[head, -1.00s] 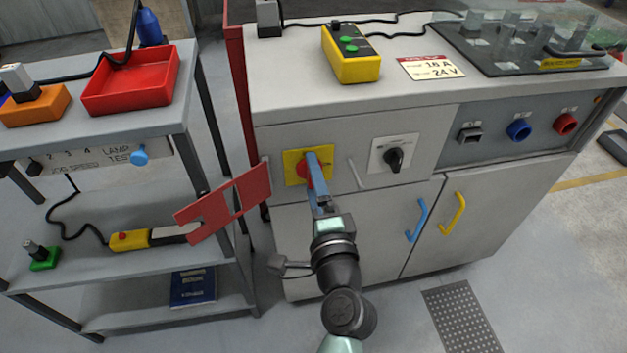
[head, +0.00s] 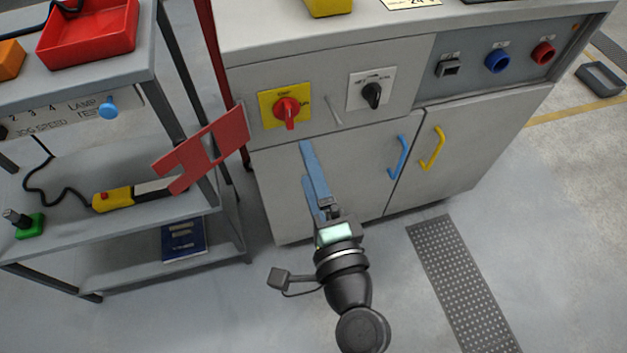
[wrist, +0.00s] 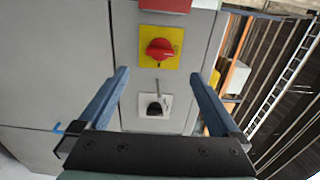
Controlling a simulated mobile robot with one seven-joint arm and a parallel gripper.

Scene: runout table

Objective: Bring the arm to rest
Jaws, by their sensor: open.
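My gripper (head: 308,168) is in front of the grey cabinet (head: 340,170), below the red rotary switch (head: 287,112) on its yellow plate. Its two blue fingers are spread apart with nothing between them. In the wrist view my gripper (wrist: 158,92) is open, and the red switch (wrist: 160,50) and the black selector knob (wrist: 154,108) show beyond and between the fingers. In the head view the red switch's handle points down, and my fingers are apart from it. The black selector knob (head: 372,95) sits on a white plate to the right of the switch.
A red cut-out plate (head: 215,150) stands out near the cabinet's left edge. A shelf rack (head: 190,205) with a yellow tool (head: 113,199) is at the left. Blue (head: 398,158) and yellow (head: 433,149) door handles project at the right. The floor in front looks clear around a perforated plate (head: 455,275).

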